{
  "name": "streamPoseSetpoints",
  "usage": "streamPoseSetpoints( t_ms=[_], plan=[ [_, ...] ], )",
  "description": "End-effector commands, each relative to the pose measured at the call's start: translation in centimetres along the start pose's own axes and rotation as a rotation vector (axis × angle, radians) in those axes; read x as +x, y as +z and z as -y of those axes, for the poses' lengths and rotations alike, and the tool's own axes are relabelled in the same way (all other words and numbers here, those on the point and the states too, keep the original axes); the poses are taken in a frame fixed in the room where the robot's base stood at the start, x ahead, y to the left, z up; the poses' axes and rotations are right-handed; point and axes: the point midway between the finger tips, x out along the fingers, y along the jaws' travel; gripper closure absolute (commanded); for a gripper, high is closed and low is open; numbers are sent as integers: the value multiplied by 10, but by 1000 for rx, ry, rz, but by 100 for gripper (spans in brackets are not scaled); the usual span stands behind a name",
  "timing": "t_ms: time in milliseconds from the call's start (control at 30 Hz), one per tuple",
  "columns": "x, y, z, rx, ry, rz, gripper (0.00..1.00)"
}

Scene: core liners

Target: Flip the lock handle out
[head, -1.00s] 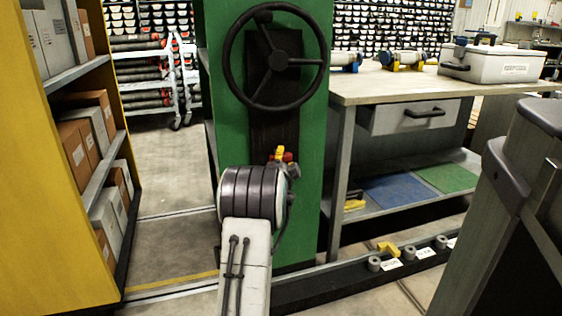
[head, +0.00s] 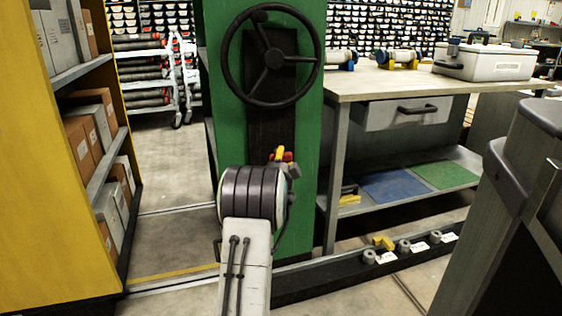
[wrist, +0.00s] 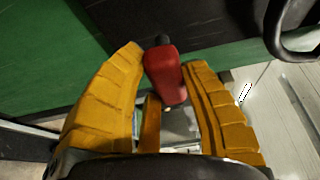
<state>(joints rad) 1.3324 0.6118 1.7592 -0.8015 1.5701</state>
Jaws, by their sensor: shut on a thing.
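The lock handle, a red lever with a dark knob at one end (wrist: 164,70), lies between the yellow fingers of my gripper (wrist: 172,88) in the wrist view. The fingers are shut on it. In the head view my gripper (head: 280,155) shows only as a small yellow tip beyond my arm, with a bit of the red handle (head: 288,157) beside it. It is in front of the green column (head: 310,190), below the black handwheel (head: 272,57). My arm hides where the handle joins the column.
A yellow shelf unit (head: 30,180) with boxes stands close on the left. A workbench (head: 400,85) with a drawer stands on the right. A low dark rail (head: 330,275) with grey knobs and a yellow lever (head: 383,242) runs along the floor. Clear floor lies between shelf and column.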

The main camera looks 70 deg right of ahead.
Motion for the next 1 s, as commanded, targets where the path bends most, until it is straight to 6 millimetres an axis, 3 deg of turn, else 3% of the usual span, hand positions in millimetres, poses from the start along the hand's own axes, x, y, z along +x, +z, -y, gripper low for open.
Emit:
streamPoseSetpoints(
  t_ms=[100,133,400,767,1000],
  plan=[
    [-1,-2,-2,1,4,-3,98],
    [-1,-2,-2,1,4,-3,59],
    [0,-1,-1,1,2,-2,35],
    [-3,-1,-1,1,2,-1,34],
    [-24,-1,0,1,2,-1,34]
  ],
)
